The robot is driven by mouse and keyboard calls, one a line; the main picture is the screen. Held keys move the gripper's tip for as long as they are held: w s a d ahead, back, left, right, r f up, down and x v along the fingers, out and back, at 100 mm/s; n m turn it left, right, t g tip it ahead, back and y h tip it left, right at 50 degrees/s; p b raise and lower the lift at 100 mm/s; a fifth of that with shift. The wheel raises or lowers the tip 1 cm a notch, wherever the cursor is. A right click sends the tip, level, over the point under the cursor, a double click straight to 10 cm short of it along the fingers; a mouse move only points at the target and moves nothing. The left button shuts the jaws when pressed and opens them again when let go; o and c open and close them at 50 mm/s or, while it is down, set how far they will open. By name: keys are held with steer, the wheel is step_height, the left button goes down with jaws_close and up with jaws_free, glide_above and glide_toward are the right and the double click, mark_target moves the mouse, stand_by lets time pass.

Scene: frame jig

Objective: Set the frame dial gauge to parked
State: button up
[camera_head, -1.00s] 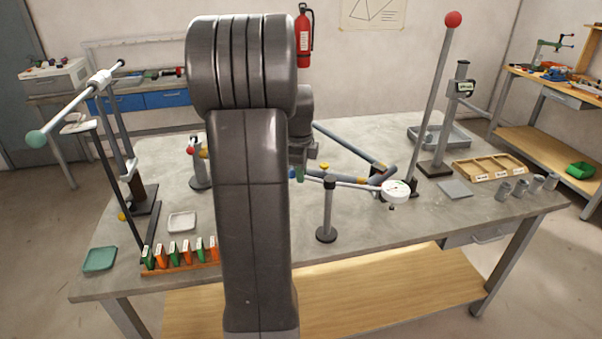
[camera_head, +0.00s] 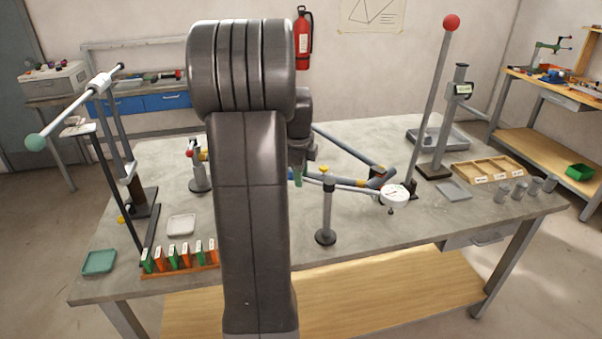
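The dial gauge (camera_head: 396,195) has a round white face and sits at the right end of a thin grey rod. The rod runs left to a short dark post (camera_head: 326,210) with a yellow knob (camera_head: 323,168) on top and a round base on the bench. The face is too small to read. My gripper is mostly hidden behind my own large grey arm. Only my wrist and a small green part below it show, left of the post and apart from the gauge. I cannot see the fingers or whether they hold anything.
Grey frame tubes (camera_head: 350,152) lie behind the gauge. A tall rod with a red ball (camera_head: 452,22) and a height gauge (camera_head: 459,90) stand at right. A wooden tray (camera_head: 518,167) and several grey cylinders are at the right edge. A tagged rack (camera_head: 185,272) and stands are at left.

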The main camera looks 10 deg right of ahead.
step_height(320, 180, up, 14)
steer(key=s+a, duration=0.1)
steer(key=s, duration=0.1)
steer(key=shift+f+b, duration=0.2)
steer(key=shift+b, duration=0.15)
steer(key=shift+a+f, duration=0.1)
steer(key=f, duration=0.4)
steer(key=w+f, duration=0.1)
steer(key=f, duration=0.4)
steer(key=w+d+f, duration=0.1)
steer(key=f, duration=0.3)
steer(key=shift+f+p, duration=0.3)
steer(key=shift+p, duration=0.05)
steer(key=shift+r, duration=0.15)
